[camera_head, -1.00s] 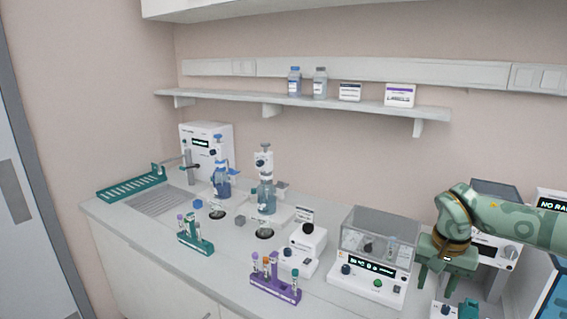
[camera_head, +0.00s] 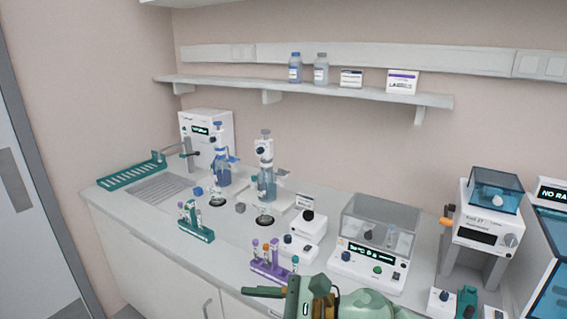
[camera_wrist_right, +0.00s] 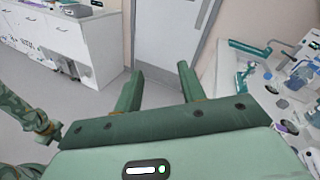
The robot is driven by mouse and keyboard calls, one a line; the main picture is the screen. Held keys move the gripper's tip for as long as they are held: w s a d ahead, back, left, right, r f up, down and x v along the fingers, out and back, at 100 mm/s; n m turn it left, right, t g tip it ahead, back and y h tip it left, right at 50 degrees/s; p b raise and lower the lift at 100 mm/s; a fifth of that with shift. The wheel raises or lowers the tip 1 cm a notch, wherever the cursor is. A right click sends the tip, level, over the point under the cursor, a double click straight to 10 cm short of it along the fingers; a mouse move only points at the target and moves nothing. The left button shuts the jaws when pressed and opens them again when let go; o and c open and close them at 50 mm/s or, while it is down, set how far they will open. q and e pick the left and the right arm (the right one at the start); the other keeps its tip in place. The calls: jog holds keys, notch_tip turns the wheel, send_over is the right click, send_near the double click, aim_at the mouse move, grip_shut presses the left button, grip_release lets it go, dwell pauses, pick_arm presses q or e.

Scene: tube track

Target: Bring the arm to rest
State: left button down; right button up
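My right gripper (camera_head: 262,299) is at the bottom of the head view, its arm coming in from the lower right. It is in front of the counter's near edge, close to the purple tube rack (camera_head: 270,272) in the picture. In the right wrist view the gripper (camera_wrist_right: 160,72) has its two fingers apart with nothing between them. Floor and a grey door (camera_wrist_right: 172,30) show beyond the fingers. A green patterned arm link of mine shows at the left of that view. My left gripper is not seen in the head view.
The counter holds a teal tube rack (camera_head: 196,231), two bottles with dispensers, a clear-lidded device (camera_head: 372,256) and a blue-lidded device (camera_head: 486,215) on a stand. A shelf (camera_head: 300,90) with bottles and boxes hangs above. Floor space shows in the wrist view.

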jog(key=w+d+r+m+t+h, duration=0.1)
jog(key=d+r+m+t, duration=0.15)
jog(key=m+t, duration=0.5)
jog(key=w+d+r+m+t+h, duration=0.1)
jog(key=d+r+m+t, duration=0.3)
jog(key=m, duration=0.7)
jog(key=d+f+m+t+h, duration=0.4)
jog(key=m+h, duration=0.3)
jog(key=m, duration=0.4)
jog(key=s+d+f+m+g+h, duration=0.3)
jog(key=d+f+m+h, duration=0.45)
jog(key=d+m, duration=0.4)
jog(key=s+d+f+m+g+h, duration=0.2)
jog(key=s+d+f+m+g, duration=0.2)
jog(key=s+d+f, duration=0.3)
jog(key=s+d+f+m+g+h, duration=0.35)
jog(key=s+d+g, duration=0.2)
jog(key=s, duration=0.35)
jog(key=s+a+f+m+g+y+b, duration=0.1)
jog(key=s+a+f+y, duration=0.1)
jog(key=f, duration=1.1)
jog(key=s+a+f+g+y+b, duration=0.1)
jog(key=s+a+f+y, duration=0.1)
jog(key=f, duration=1.2)
jog(key=s+f+m+g+y+b, duration=0.1)
jog(key=s+f+m+g, duration=0.2)
jog(key=s+f, duration=1.4)
jog(key=s, duration=0.3)
jog(key=shift+a+f, duration=0.2)
jog(key=shift+f, duration=0.2)
